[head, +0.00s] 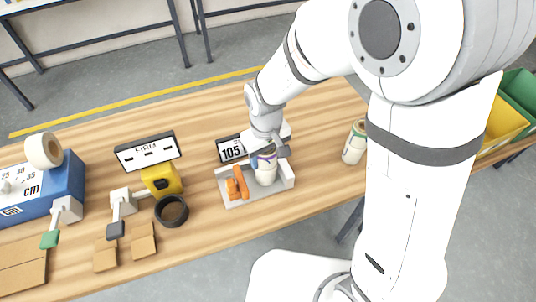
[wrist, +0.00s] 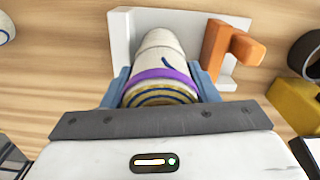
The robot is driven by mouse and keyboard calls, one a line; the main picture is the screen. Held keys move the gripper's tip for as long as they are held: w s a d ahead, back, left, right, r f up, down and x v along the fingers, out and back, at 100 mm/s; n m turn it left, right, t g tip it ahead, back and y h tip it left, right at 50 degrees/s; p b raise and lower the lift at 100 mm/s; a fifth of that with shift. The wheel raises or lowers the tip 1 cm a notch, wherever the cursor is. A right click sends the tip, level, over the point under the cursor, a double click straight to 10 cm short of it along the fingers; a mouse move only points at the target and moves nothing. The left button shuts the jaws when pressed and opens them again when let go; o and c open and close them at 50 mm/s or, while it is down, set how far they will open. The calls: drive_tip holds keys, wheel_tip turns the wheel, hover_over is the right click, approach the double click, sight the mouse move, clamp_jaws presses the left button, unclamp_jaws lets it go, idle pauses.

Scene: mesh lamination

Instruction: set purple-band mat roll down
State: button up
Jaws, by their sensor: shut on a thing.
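The purple-band mat roll (head: 265,171) is a whitish roll with a purple band near its end. In the wrist view the roll (wrist: 162,62) shows its coiled end between the jaws. My gripper (head: 266,156) is shut on it from both sides. The roll is at a small light-grey holder (head: 283,184) with a back wall, beside an orange clamp-like piece (head: 237,184). I cannot tell whether the roll's far end touches the holder. The orange piece (wrist: 230,45) is apart from the jaws in the wrist view.
A display reading 105 (head: 231,149) stands behind the holder. A green-banded roll (head: 355,143) stands to the right. A black ring (head: 171,211), a yellow device (head: 161,180) and cardboard pieces (head: 143,240) lie left. Yellow (head: 502,125) and green bins (head: 519,92) are far right.

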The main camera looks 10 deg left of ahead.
drive_tip(key=shift+f, duration=0.2)
drive_tip(key=o, duration=1.1)
drive_tip(key=shift+r, duration=0.1)
wheel_tip(320, 180, up, 12)
drive_tip(key=shift+r, duration=0.15)
drive_tip(key=s+d+r+m+t, duration=0.1)
drive_tip(key=s+d+m, duration=0.1)
drive_tip(key=d, duration=0.6)
drive_tip(key=s+d+r+m+t, duration=0.1)
drive_tip(key=s+d+m, duration=0.2)
drive_tip(key=d, duration=0.5)
drive_tip(key=s+d+r+m+t, duration=0.1)
drive_tip(key=s+d+m, duration=0.1)
drive_tip(key=d, duration=0.6)
drive_tip(key=shift+s+r+m, duration=0.3)
drive_tip(key=shift+s+m, duration=0.1)
drive_tip(key=shift+m, duration=0.2)
